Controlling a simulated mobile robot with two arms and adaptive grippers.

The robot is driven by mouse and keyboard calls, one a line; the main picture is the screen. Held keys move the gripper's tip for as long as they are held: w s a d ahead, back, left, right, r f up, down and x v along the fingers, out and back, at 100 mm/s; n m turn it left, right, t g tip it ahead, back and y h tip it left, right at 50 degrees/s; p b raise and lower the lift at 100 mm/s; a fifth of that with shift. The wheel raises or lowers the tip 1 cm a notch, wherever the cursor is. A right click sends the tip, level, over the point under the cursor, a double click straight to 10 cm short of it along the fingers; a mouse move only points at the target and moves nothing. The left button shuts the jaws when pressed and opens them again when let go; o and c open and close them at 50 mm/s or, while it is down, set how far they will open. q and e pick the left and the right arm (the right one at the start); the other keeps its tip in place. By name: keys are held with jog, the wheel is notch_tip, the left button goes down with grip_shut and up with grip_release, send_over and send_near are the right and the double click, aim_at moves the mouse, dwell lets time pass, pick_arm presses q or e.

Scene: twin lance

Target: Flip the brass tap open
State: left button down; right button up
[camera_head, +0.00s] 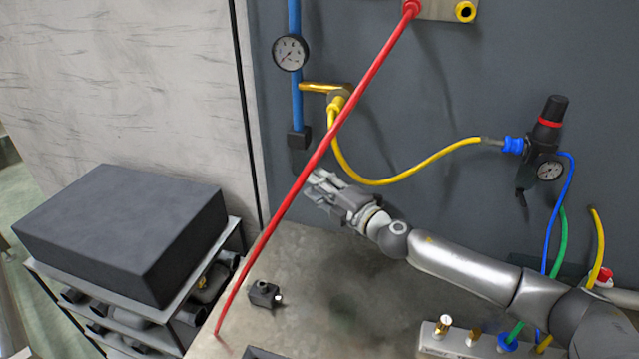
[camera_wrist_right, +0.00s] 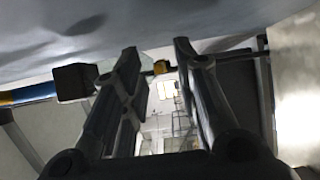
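The brass tap (camera_head: 340,98) is on the grey wall panel, beside the blue pipe (camera_head: 296,100). A yellow hose (camera_head: 357,172) hangs from the tap. My right gripper (camera_head: 317,183) is below the tap, close to the panel and apart from the tap. In the right wrist view its two fingers (camera_wrist_right: 156,55) stand apart with nothing gripped; a small yellow piece (camera_wrist_right: 160,67) shows beyond the gap, and I cannot tell what it belongs to. My left gripper is not in view.
A long red rod (camera_head: 345,127) slants down from the panel to the bench, crossing in front near my right gripper. A gauge (camera_head: 290,52) sits above the tap. A black block (camera_head: 298,138) ends the blue pipe. A small dark fitting (camera_head: 263,293) lies on the bench (camera_head: 330,270).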

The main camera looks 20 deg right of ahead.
grip_shut()
jog(key=n+y+b, duration=0.1)
jog(key=n+g+y+b, duration=0.1)
jog(key=shift+w+d+y+b, duration=0.3)
jog(key=shift+w+d+b, duration=0.05)
jog(key=shift+d+b, duration=0.05)
dwell(0.3)
grip_release()
jog(key=shift+w, duration=0.1)
